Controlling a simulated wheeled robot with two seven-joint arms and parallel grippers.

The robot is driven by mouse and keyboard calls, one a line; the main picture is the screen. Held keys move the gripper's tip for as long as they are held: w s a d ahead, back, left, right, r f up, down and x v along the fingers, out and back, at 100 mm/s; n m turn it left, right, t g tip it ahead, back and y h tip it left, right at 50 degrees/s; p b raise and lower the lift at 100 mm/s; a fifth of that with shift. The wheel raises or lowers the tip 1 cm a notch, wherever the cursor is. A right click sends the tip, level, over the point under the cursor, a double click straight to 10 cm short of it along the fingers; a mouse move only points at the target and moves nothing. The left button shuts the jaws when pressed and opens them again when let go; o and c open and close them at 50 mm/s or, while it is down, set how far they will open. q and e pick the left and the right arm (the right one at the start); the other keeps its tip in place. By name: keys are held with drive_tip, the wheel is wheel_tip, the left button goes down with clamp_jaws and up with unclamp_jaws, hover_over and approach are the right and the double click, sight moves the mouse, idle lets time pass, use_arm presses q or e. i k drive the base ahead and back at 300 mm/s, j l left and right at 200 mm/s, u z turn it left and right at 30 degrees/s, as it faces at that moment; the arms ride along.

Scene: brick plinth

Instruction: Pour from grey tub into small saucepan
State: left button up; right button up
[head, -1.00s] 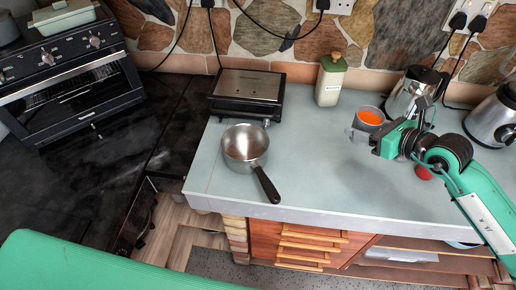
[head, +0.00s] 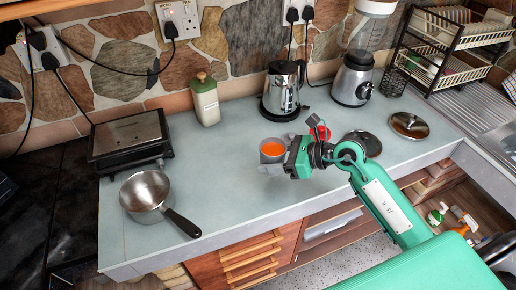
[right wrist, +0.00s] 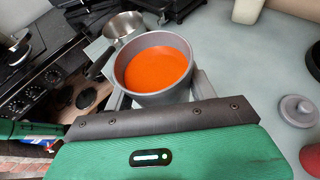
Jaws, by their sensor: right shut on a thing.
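The small saucepan (head: 146,190) is steel with a black handle and stands upright at the left front of the counter. It also shows in the right wrist view (right wrist: 118,27), beyond the tub. The grey tub (head: 272,152) holds an orange content and is upright. In the right wrist view the tub (right wrist: 153,98) sits between the fingers of my right gripper (head: 284,165), which is shut on it. The tub is to the right of the saucepan, well apart from it. I cannot tell from the head view how high it is above the counter. My left gripper is not in view.
A black grill (head: 130,139) stands behind the saucepan. A cream canister (head: 205,100), a kettle (head: 284,92) and a blender (head: 352,79) line the wall. A red item (head: 319,131) and lids (head: 409,125) lie right of the tub. Counter between saucepan and tub is clear.

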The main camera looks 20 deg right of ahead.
sight(147, 196)
drive_tip(key=i+l, duration=0.2)
drive_tip(key=i, duration=0.2)
drive_tip(key=i+u, duration=0.2)
drive_tip(key=u, duration=1)
drive_tip(key=k+l, duration=0.05)
